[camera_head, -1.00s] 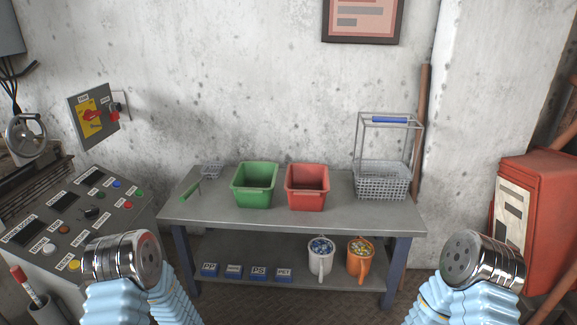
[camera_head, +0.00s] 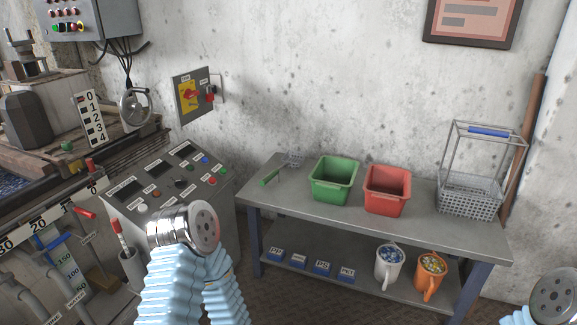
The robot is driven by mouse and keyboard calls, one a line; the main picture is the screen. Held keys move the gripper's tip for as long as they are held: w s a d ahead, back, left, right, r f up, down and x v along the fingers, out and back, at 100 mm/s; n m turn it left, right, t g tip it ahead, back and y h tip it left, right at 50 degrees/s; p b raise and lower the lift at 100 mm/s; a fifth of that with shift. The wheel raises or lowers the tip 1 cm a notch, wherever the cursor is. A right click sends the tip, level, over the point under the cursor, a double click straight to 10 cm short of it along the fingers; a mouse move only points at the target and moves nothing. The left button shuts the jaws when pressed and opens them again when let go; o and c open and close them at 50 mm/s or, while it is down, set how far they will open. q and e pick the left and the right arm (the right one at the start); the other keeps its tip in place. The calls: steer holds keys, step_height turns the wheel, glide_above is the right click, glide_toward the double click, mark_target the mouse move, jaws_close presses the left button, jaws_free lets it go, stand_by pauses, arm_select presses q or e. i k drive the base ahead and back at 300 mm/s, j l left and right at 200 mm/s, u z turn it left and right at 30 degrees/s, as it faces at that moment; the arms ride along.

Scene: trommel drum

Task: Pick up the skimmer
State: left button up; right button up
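The skimmer (camera_head: 271,175) lies at the left end of the grey table's top. It has a green handle and a small grey mesh head that touches or nearly touches the back edge, left of the green bin. My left arm ends in a round metal flange (camera_head: 203,228) in front of the control panel, well short of the skimmer. My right arm's flange (camera_head: 556,297) shows at the lower right corner. No gripper fingers are visible on either arm, and nothing is held that I can see.
The grey table (camera_head: 400,236) holds a green bin (camera_head: 334,182), a red bin (camera_head: 386,192) and a wire basket (camera_head: 470,196). White and orange jugs (camera_head: 428,272) and several blue labelled blocks sit on its lower shelf. A control console (camera_head: 165,190) stands left of the table.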

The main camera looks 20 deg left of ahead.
mark_target(294, 160)
steer(key=i+j, duration=0.2)
steer(key=i, duration=0.2)
steer(key=i+j, duration=0.25)
steer(key=i, duration=0.15)
